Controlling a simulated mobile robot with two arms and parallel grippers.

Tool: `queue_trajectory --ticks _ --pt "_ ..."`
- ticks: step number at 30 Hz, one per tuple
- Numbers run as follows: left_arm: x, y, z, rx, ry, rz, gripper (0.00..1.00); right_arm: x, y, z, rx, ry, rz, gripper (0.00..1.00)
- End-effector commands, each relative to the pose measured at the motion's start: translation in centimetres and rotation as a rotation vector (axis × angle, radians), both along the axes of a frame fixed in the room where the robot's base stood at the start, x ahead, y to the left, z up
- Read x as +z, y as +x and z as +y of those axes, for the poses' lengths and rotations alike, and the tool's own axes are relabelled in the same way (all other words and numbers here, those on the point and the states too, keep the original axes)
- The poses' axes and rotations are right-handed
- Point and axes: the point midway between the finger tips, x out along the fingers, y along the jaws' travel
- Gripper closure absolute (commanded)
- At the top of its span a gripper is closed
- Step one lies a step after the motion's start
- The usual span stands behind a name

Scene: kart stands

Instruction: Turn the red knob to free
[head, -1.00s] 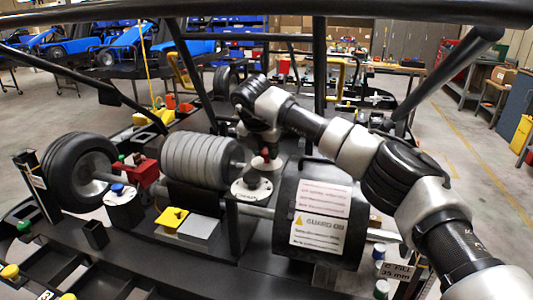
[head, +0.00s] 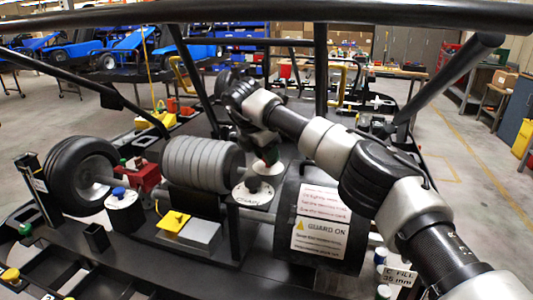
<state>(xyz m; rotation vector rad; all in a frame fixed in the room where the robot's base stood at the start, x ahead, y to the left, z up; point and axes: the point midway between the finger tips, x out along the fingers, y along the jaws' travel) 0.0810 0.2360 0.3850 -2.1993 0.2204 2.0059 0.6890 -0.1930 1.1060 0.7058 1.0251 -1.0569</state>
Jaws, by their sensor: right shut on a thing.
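The red knob (head: 267,157) is a small red piece on a white round base near the middle of the head view, just right of the grey ribbed drum. My right arm reaches in from the right and its gripper (head: 266,149) points down onto the knob, shut on it. The fingers and wrist cover most of the knob, so its pointer and turn angle cannot be read. My left gripper is not in view.
A grey ribbed drum (head: 198,163) stands left of the knob and a black guard with a "GUARD ON" label (head: 318,240) stands front right. A blue knob (head: 118,191), a red block (head: 147,176) and a yellow plate (head: 173,221) lie left. Black frame bars cross above.

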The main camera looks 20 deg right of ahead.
Motion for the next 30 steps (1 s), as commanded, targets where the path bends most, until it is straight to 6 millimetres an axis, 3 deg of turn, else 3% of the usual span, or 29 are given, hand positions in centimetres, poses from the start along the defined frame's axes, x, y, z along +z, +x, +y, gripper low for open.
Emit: queue_trajectory --ticks 8,9,13,23,30 --pt "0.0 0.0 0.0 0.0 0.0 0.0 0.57 0.1 0.0 0.0 0.0 0.001 -0.003 0.9" --pt "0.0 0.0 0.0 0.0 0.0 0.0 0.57 0.1 0.0 0.0 0.0 0.001 -0.003 0.62" --pt "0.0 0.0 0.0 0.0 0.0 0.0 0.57 0.1 0.0 0.0 0.0 0.001 -0.002 0.42" --pt "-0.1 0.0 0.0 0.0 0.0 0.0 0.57 0.3 0.0 0.1 0.002 0.001 -0.001 0.41" --pt "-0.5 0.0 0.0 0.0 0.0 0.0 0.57 3.8 -0.5 1.5 0.001 0.0 -0.005 0.41"
